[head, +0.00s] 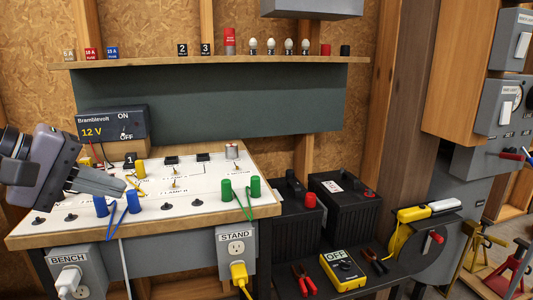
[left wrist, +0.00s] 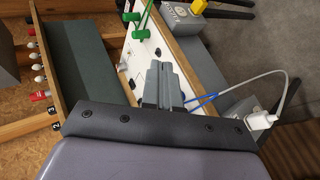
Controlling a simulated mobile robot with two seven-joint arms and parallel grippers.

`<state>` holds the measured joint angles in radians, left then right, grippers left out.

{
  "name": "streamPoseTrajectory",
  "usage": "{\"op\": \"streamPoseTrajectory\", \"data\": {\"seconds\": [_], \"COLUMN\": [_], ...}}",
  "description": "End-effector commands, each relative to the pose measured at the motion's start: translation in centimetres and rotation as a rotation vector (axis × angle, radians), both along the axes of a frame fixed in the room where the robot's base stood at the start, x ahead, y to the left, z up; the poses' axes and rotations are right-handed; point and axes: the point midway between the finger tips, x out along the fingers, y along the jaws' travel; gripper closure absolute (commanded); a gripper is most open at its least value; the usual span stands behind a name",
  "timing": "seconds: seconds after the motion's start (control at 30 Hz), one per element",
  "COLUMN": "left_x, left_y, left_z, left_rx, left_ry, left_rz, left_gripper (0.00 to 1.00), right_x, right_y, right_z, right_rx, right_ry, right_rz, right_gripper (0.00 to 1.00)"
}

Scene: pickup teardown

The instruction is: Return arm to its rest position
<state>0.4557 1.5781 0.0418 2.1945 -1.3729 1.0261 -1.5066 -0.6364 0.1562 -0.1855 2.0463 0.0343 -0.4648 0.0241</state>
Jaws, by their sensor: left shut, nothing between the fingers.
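My left gripper (head: 123,187) comes in from the left in the head view, over the left part of the white circuit board (head: 190,195). Its grey fingers are shut with nothing between them. Their tips end close to the blue plugs (head: 102,205) with their blue wire; I cannot tell the exact height above the board. In the left wrist view the shut fingers (left wrist: 163,70) point over the board, and the blue wire (left wrist: 203,99) shows to their right. My right gripper is not in view.
Behind the gripper stands the 12 V supply (head: 112,123). Green plugs (head: 240,188) with a green wire sit on the board's right. A shelf (head: 140,64) with small parts runs above. Black batteries (head: 345,210) and a yellow meter (head: 343,270) stand to the right.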

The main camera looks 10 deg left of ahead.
Motion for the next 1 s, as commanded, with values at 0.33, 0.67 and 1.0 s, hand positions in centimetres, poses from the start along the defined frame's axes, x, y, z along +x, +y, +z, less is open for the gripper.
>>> {"op": "streamPoseTrajectory", "data": {"seconds": [0.33,0.67,1.0], "left_x": [1.4,3.8,-2.6], "left_y": [-8.5,-7.2,-8.1], "left_z": [-6.4,-16.6,-36.4], "left_rx": [-1.241,-2.448,1.624], "left_ry": [0.624,1.381,-0.859], "left_rz": [0.11,0.594,-0.678], "left_gripper": [1.0,1.0,1.0], "right_x": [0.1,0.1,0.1], "right_y": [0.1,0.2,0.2], "right_z": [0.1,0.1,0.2], "right_rx": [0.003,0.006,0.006], "right_ry": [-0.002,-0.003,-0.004], "right_rz": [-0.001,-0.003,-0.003], "right_gripper": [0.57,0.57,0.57]}}
